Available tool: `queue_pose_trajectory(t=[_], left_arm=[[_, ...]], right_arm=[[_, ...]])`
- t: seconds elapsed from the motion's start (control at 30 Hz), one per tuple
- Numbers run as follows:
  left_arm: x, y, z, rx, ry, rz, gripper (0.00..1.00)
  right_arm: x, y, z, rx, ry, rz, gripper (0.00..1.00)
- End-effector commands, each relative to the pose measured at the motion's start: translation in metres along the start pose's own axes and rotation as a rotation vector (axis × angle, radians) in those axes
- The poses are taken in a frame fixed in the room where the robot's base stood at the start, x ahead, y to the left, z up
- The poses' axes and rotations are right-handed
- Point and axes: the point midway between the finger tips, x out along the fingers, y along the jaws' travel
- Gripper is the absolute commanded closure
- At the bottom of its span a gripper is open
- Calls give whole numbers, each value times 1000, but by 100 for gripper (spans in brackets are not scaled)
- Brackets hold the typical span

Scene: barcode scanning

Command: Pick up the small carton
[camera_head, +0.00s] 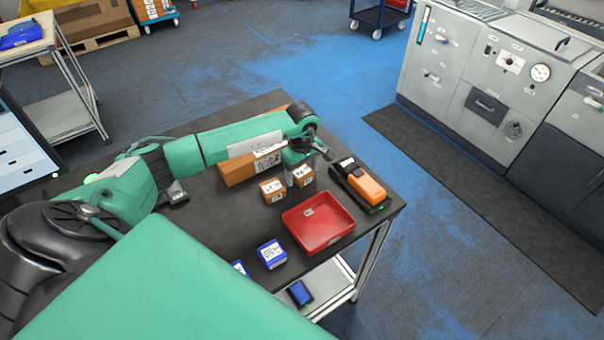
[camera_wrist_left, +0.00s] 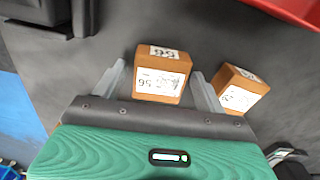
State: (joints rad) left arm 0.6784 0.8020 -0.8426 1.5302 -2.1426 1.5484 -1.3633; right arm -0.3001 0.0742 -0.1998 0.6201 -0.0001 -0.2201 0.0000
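Two small brown cartons with white labels stand on the dark table: the right one (camera_head: 304,177) and the left one (camera_head: 271,190). My left gripper (camera_head: 300,181) is at the right carton, pointing down. In the left wrist view its open fingers (camera_wrist_left: 158,70) stand on either side of this carton (camera_wrist_left: 160,76). A gap shows at the left finger; I cannot tell whether the right finger touches. The other carton (camera_wrist_left: 236,90) is just outside the right finger. My right gripper is not in view.
A red tray (camera_head: 318,222) lies in front of the cartons. An orange scanner (camera_head: 366,186) in a black cradle is to the right. A longer brown carton (camera_head: 238,170) is behind left. Blue boxes (camera_head: 272,254) sit near the front edge.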

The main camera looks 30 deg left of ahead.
Motion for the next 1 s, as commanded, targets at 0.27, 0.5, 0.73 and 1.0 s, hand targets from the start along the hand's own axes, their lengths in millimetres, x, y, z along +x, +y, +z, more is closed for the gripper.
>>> queue_pose_trajectory(t=[0.27,0.5,0.73,1.0], left_arm=[[-1,0,0,0,0,1,74],[-2,0,0,0,1,1,74],[-20,1,-1,-1,2,4,74],[-86,2,-1,2,4,8,74]], right_arm=[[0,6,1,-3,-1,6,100],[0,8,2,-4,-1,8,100],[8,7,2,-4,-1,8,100],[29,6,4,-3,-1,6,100]])
